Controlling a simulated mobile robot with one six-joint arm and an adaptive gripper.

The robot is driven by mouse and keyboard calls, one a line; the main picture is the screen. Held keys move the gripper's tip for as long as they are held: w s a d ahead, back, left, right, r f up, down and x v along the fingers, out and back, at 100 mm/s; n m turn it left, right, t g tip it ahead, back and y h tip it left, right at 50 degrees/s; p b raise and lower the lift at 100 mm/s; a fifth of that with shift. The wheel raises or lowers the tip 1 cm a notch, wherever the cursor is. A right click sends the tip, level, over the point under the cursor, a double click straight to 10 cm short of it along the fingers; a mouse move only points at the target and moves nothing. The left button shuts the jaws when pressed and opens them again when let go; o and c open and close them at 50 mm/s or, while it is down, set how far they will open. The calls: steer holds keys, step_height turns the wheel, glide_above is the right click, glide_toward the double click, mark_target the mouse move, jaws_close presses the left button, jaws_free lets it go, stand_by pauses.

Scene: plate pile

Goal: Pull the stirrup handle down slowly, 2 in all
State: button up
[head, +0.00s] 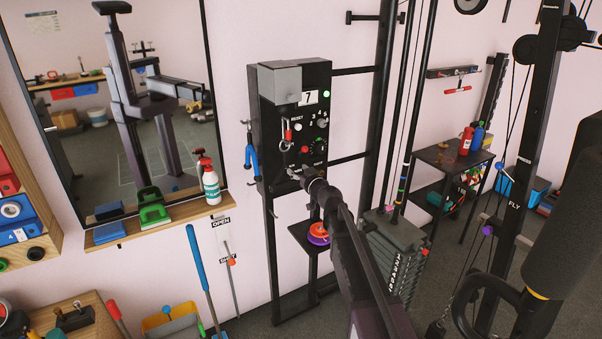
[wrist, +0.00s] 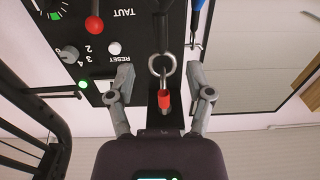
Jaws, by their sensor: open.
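The black wall panel (head: 318,88) carries a metal ring (head: 285,146) under a red piece (head: 289,135). A blue two-legged handle (head: 251,157) hangs at the panel's left side. I cannot tell surely which of these is the stirrup handle. My gripper (head: 297,172) is below the ring in the head view. The wrist view is upside down and shows the gripper (wrist: 164,82) open, with the ring (wrist: 162,67) and red piece (wrist: 164,101) between its fingers, untouched as far as I see. Part of the blue handle (wrist: 200,12) shows at the top.
The panel has a counter card reading 7 (head: 309,97), a green light (head: 323,65), a red knob and a numbered dial. A spray bottle (head: 209,180) stands on the wooden shelf (head: 155,222) to the left. A weight stack (head: 397,250) and cables stand to the right.

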mark_target(287, 160)
steer(key=shift+x, duration=4.7)
jaws_close()
